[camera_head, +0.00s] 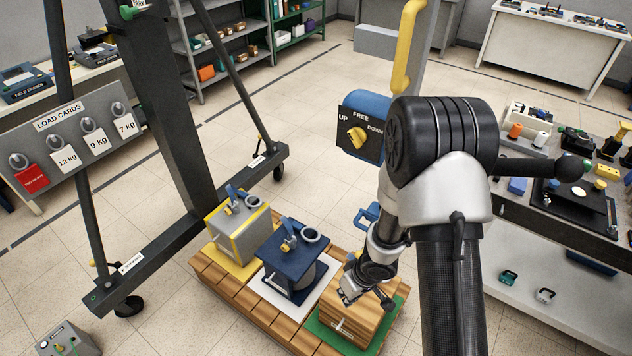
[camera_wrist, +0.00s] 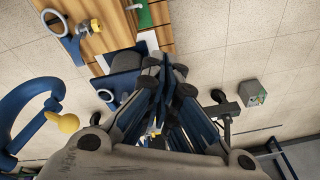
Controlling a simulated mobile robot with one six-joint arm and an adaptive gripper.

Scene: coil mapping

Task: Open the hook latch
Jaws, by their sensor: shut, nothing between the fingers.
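A blue hook (camera_head: 367,214) hangs beside my arm in the head view, partly hidden behind it. In the wrist view the blue hook (camera_wrist: 20,105) is large at the left edge, cut off by the frame. My gripper (camera_head: 368,302) is over the wooden crate (camera_head: 355,318) in the head view. In the wrist view my gripper (camera_wrist: 166,68) is shut and empty, to the right of the hook and apart from it.
A blue load (camera_head: 290,255) and a grey load (camera_head: 238,228) stand beside the crate on a wooden pallet (camera_head: 262,305). A control panel (camera_head: 360,134) reads UP, FREE, DOWN. A black gantry frame (camera_head: 165,110) stands left; a cluttered bench (camera_head: 560,265) stands right.

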